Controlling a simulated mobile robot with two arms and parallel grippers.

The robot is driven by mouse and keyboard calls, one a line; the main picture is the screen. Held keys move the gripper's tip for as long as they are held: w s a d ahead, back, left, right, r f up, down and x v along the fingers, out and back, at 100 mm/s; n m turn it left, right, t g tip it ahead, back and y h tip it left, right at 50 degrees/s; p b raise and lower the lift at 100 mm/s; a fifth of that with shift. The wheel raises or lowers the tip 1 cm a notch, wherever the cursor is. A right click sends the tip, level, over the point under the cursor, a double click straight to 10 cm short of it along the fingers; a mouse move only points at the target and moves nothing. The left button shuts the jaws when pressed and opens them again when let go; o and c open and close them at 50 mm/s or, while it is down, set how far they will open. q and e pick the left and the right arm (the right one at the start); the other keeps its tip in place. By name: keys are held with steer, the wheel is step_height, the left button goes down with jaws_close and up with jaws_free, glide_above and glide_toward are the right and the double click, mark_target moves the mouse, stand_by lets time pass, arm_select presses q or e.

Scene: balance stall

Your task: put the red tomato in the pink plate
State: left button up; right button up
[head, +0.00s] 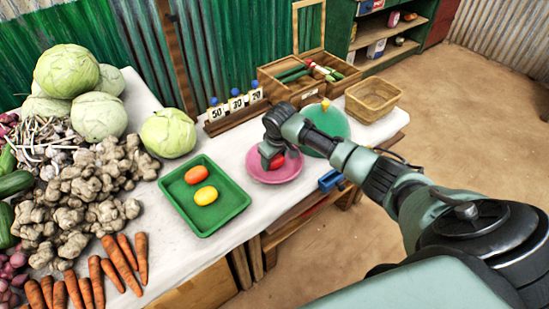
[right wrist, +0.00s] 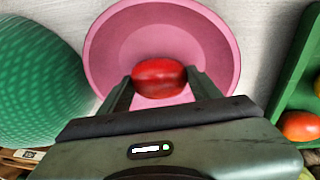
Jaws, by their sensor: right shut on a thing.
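The pink plate (head: 272,174) is on the white table, right of the green tray. My right gripper (head: 275,160) is over the plate, pointing down, shut on the red tomato (head: 277,160). In the right wrist view the red tomato (right wrist: 158,78) sits between the two fingers of my right gripper (right wrist: 160,85), with the pink plate (right wrist: 215,45) behind it. I cannot tell whether the tomato touches the plate. My left gripper is not in view.
The green tray (head: 230,217) holds an orange-red tomato (head: 199,175) and a yellow one (head: 206,195). A wicker basket (head: 373,98) is at the back right. Vegetables crowd the left.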

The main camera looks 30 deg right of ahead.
steer(key=shift+f, duration=0.15)
steer(key=o, duration=1.4)
steer(key=shift+o, duration=0.2)
steer(key=v, duration=1.2)
